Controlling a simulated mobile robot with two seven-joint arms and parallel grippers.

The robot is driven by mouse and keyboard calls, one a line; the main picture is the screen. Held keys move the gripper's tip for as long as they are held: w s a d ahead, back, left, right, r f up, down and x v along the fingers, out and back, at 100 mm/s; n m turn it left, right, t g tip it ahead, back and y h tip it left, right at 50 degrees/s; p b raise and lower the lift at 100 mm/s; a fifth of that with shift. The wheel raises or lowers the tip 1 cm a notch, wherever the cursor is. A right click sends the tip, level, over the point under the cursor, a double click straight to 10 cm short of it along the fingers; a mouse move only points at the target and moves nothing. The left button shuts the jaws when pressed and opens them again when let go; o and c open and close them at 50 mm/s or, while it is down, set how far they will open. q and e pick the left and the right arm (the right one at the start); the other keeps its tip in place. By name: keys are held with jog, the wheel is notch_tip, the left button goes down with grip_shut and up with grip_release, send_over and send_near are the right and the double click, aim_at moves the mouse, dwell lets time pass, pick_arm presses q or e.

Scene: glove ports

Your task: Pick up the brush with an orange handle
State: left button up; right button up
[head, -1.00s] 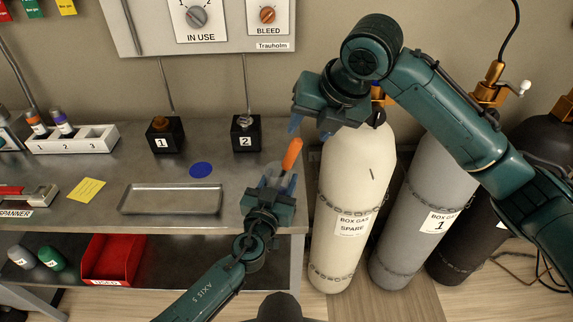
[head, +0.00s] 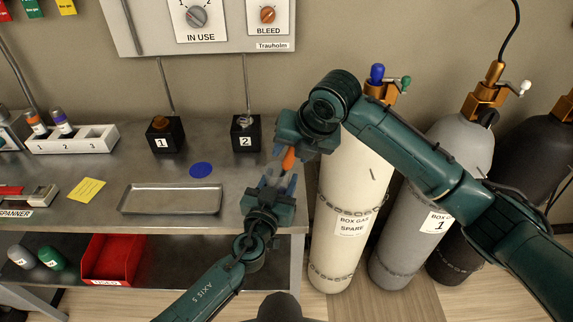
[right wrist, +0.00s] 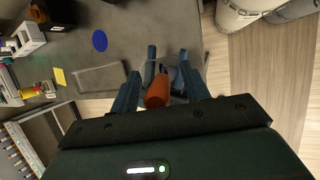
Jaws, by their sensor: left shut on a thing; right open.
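The brush's orange handle (head: 289,159) points up from my left gripper (head: 277,183), which is shut on the brush above the bench's front right corner. The brush's lower part is hidden by the left fingers. My right gripper (head: 285,153) is open and has come down over the handle's upper end. In the right wrist view the orange handle (right wrist: 157,93) lies between the open right fingers (right wrist: 160,88), with a gap on either side. I cannot tell whether a right finger touches it.
A metal tray (head: 171,211), a blue disc (head: 201,170) and a yellow note (head: 87,190) lie on the bench. Black block 2 (head: 246,143) stands close behind the grippers. A cream gas cylinder (head: 350,180) stands just to the right. A red bin (head: 110,262) sits on the lower shelf.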

grip_shut()
dwell(0.3)
jog(key=shift+r, duration=0.15)
notch_tip(320, 180, up, 10)
jog(key=shift+f, duration=0.1)
dwell(0.3)
pick_arm(q)
jog(key=o, duration=1.1)
jog(key=shift+s, duration=0.1)
